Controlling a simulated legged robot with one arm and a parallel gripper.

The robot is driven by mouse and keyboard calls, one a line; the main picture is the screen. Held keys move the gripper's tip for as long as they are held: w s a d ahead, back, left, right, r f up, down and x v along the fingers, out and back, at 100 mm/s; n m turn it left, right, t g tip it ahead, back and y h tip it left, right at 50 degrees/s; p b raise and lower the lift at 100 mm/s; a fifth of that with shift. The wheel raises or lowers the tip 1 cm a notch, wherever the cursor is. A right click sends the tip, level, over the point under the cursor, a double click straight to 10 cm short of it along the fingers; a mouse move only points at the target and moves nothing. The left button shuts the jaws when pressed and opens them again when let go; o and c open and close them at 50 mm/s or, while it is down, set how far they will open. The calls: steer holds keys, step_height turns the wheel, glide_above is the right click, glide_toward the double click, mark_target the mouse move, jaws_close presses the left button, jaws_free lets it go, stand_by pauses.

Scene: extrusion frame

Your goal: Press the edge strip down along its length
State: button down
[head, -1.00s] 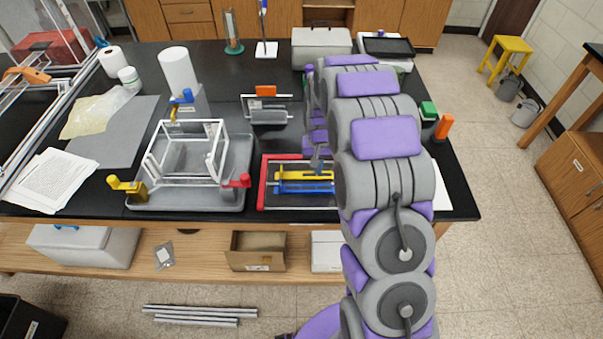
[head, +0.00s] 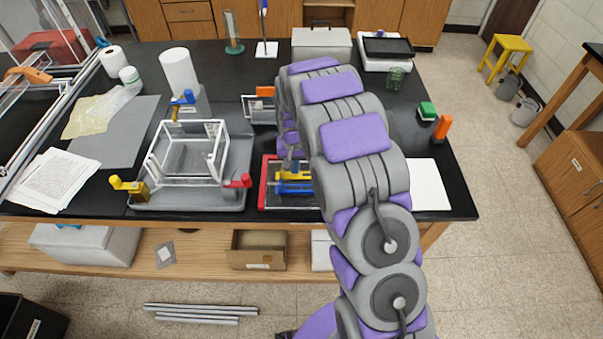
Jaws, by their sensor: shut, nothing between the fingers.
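A yellow strip (head: 296,175) and a blue strip (head: 296,187) lie side by side in a red-edged tray (head: 264,182) at the front middle of the bench. I cannot tell for certain which of them is the edge strip. My gripper (head: 291,167) is shut and empty, pointing down at the yellow strip near its left part. Whether the fingertips touch it is too small to tell. My arm hides the right side of the tray and the right ends of the strips.
A white open frame (head: 188,152) stands in a grey tray (head: 190,199) to the left, with yellow, blue and red clamps around it. A small rack (head: 261,107) stands behind.

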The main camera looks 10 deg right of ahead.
steer(key=shift+a, duration=0.2)
steer(key=shift+f, duration=0.75)
stand_by(1.5)
steer(key=shift+r, duration=0.15)
steer(key=shift+r+p, duration=0.45)
steer(key=shift+r, duration=0.1)
